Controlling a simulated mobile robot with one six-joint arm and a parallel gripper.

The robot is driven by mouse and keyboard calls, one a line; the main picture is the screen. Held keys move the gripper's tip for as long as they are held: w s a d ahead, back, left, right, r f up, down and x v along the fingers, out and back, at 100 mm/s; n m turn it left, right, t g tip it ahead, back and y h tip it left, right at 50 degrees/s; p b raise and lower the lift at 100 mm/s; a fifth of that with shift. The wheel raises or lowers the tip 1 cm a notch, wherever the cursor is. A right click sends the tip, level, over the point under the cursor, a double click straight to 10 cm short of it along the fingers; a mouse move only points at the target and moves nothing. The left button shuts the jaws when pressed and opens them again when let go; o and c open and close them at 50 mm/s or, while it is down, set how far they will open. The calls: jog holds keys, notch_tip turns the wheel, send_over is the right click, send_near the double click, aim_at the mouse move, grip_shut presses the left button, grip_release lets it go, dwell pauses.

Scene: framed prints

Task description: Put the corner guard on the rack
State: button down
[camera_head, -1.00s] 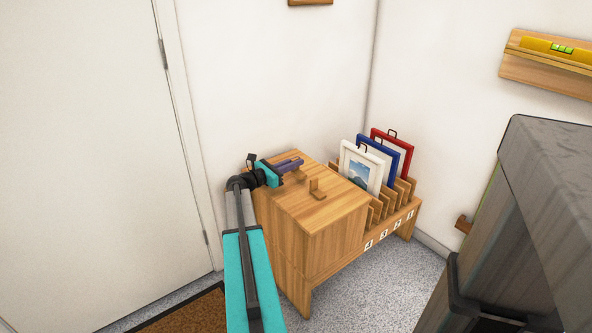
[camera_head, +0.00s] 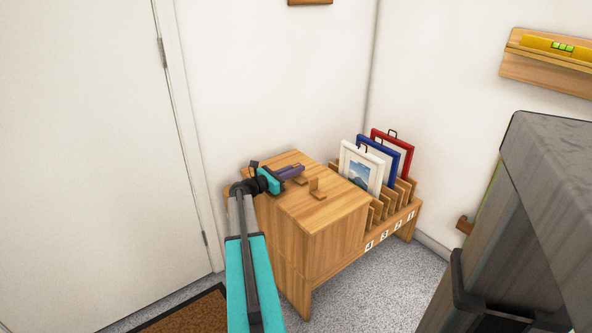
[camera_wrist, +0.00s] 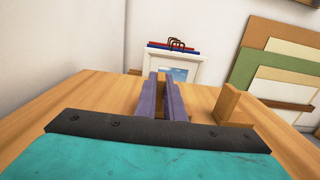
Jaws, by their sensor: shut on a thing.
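My gripper (camera_head: 291,172) reaches over the top of a wooden cabinet, its purple fingers pointing toward the rack. In the wrist view the fingers (camera_wrist: 162,98) are closed around a small wooden piece (camera_wrist: 161,88), which I take to be the corner guard; they hide most of it. I cannot tell whether it touches the cabinet top. A second L-shaped wooden piece (camera_head: 316,188) stands just right of the fingers, apart from them; it also shows in the wrist view (camera_wrist: 230,104). The rack (camera_head: 378,222), with numbered slots, adjoins the cabinet's right end.
White (camera_head: 346,172), blue (camera_head: 391,160) and red (camera_head: 411,157) framed prints stand in the rack, with several dividers in front. The cabinet top (camera_head: 335,212) is bare at its near right. Walls close the corner behind. A yellow level (camera_head: 548,46) rests on a wall shelf.

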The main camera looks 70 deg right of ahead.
jog(key=shift+f, duration=0.1)
jog(key=c, duration=1.9)
grip_release()
jog(key=shift+o, duration=0.2)
jog(key=shift+r, duration=0.2)
jog(key=shift+w+a, duration=0.2)
jog(key=shift+a, duration=0.15)
jog(key=p+v, duration=0.2)
jog(key=v, duration=0.9)
jog(key=shift+a+f, duration=0.1)
